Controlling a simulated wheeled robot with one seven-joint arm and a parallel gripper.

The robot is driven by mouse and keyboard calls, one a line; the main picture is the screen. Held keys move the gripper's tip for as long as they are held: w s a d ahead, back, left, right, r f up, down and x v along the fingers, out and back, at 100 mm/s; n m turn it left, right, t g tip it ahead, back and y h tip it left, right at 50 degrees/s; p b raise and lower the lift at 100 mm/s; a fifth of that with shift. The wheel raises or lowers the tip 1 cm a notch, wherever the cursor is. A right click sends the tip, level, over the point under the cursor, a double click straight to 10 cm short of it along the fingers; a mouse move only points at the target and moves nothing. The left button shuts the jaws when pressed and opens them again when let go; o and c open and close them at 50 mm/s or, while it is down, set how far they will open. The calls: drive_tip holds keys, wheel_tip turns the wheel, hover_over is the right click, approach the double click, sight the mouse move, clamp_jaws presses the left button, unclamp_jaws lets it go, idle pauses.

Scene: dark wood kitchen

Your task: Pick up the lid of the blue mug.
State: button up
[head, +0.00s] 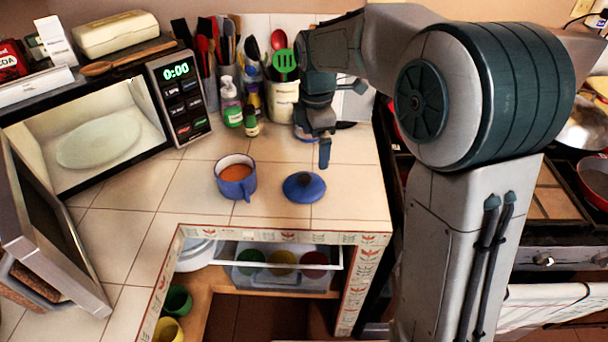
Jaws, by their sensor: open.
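A blue lid (304,187) lies flat on the tiled counter near its front edge. The blue mug (235,177) stands upright to the left of the lid, uncovered, with orange-brown contents visible. My gripper (325,153) is above and behind the lid, pointing down, open and apart from it. Its fingers are seen nearly edge-on, so the gap between them is hard to make out.
An open microwave (95,135) with a plate inside stands at the left. Bottles (231,104) and utensil holders (283,100) line the back. A drawer with colored cups (283,257) is below the counter edge. Tiles around the lid are clear.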

drive_tip(key=w+a+f+n, duration=0.2)
drive_tip(key=w+a+n, duration=0.1)
drive_tip(key=n, duration=0.1)
hover_over(305, 178)
drive_tip(key=a, duration=0.1)
wheel_tip(305, 178, down, 8)
drive_tip(key=shift+w+r+p, duration=0.1)
drive_tip(key=shift+w+p, duration=0.05)
drive_tip(key=shift+p, duration=0.3)
drive_tip(key=shift+d+f+p, duration=0.25)
drive_tip(key=shift+f+p, duration=0.1)
drive_tip(key=shift+f, duration=1.05)
drive_tip(key=shift+d+f+p, duration=0.2)
drive_tip(key=shift+f+p, duration=0.1)
drive_tip(key=shift+f, duration=1.05)
drive_tip(key=c, duration=1.7)
drive_tip(key=shift+d+f, duration=0.1)
drive_tip(key=shift+c, duration=1.4)
